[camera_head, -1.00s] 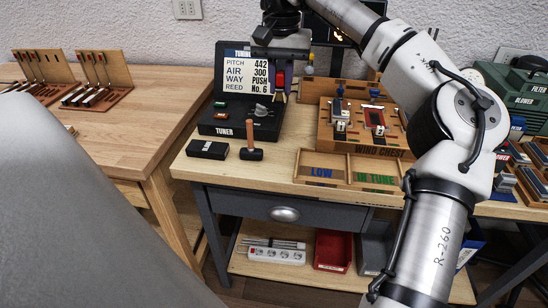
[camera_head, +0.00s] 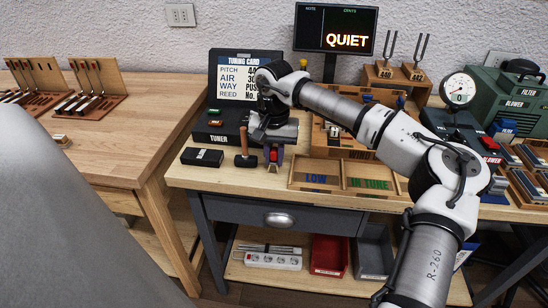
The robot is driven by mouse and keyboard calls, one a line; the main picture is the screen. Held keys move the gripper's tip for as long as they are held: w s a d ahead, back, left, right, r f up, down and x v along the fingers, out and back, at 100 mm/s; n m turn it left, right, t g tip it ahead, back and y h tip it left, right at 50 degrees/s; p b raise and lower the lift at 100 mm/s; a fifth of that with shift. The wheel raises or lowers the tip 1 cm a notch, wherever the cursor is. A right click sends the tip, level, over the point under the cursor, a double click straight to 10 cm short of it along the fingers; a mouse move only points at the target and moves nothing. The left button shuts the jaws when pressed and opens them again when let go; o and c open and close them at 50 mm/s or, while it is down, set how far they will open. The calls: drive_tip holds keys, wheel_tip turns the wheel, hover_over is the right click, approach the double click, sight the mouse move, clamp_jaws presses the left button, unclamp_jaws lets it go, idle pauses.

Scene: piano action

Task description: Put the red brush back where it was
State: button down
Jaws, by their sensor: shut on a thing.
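My gripper (camera_head: 273,149) is shut on the red brush (camera_head: 273,156), with the jaws pointing down. The brush is upright, its red part showing between the fingers and its lower tip near the bench top (camera_head: 225,174). I cannot tell whether the tip touches the wood. The brush is just right of the wooden-handled hammer (camera_head: 245,160), in front of the black tuner (camera_head: 222,132). Much of the brush is hidden by the fingers, and my wrist covers part of the tuner.
A small black box (camera_head: 202,157) lies left of the hammer. The wooden LOW and IN TUNE tray (camera_head: 335,165) is close on the right. The wind chest (camera_head: 328,142) stands behind it, partly behind my arm. A drawer (camera_head: 280,218) is below the bench's front edge.

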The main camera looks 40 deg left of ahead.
drive_tip(key=shift+f, duration=0.55)
drive_tip(key=shift+f, duration=0.15)
drive_tip(key=c, duration=1.3)
unclamp_jaws()
drive_tip(key=shift+c, duration=0.2)
